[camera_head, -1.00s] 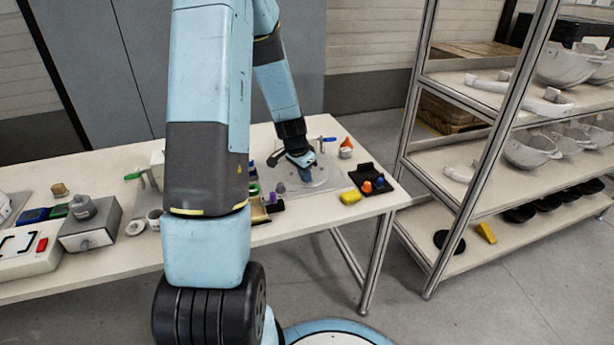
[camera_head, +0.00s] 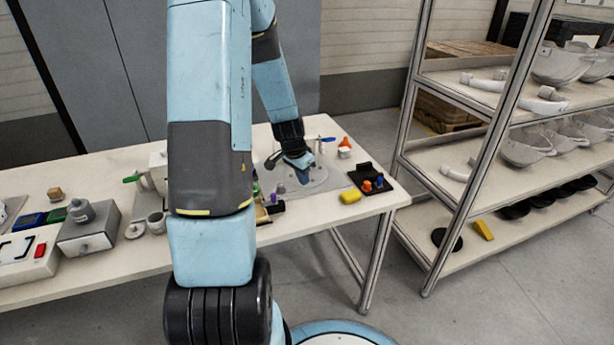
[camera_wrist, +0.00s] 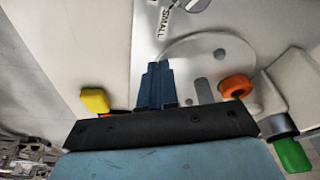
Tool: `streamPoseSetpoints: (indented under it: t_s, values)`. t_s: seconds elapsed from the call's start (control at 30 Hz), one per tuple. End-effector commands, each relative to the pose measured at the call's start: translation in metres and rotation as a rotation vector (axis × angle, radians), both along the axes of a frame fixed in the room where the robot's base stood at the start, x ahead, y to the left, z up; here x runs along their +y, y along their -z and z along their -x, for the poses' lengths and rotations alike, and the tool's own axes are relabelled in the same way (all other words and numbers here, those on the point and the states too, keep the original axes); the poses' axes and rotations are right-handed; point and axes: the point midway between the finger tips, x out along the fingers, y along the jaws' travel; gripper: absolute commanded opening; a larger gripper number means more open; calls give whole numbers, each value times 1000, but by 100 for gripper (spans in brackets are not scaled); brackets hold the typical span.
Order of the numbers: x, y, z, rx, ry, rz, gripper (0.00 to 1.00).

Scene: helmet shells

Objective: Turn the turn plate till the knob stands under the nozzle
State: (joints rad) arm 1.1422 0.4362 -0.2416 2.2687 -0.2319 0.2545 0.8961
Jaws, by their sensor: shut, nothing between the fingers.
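The turn plate (camera_head: 318,180) is a flat grey disc on the table, right of my big arm link in the head view; it also shows in the wrist view (camera_wrist: 238,58). I cannot make out the nozzle for certain.
A yellow block (camera_head: 350,197) and a black holder (camera_head: 368,176) with orange and blue pegs stand right of the plate. A shelf rack (camera_head: 470,200) stands at right.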

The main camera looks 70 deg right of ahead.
Motion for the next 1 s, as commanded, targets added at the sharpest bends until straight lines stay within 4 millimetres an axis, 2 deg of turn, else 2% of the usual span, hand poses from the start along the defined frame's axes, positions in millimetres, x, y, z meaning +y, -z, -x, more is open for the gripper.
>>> streamPoseSetpoints:
  t_s: [0.1,0.5,0.8,0.9,1.0]
  values:
    - [14,-9,-4,-1,-1,5,0]
    - [27,-70,-7,-1,3,6,0]
    - [34,-98,-8,-1,7,4,0]
    - [31,-101,-8,0,7,7,0]
    - [12,-101,-1,5,0,21,0]
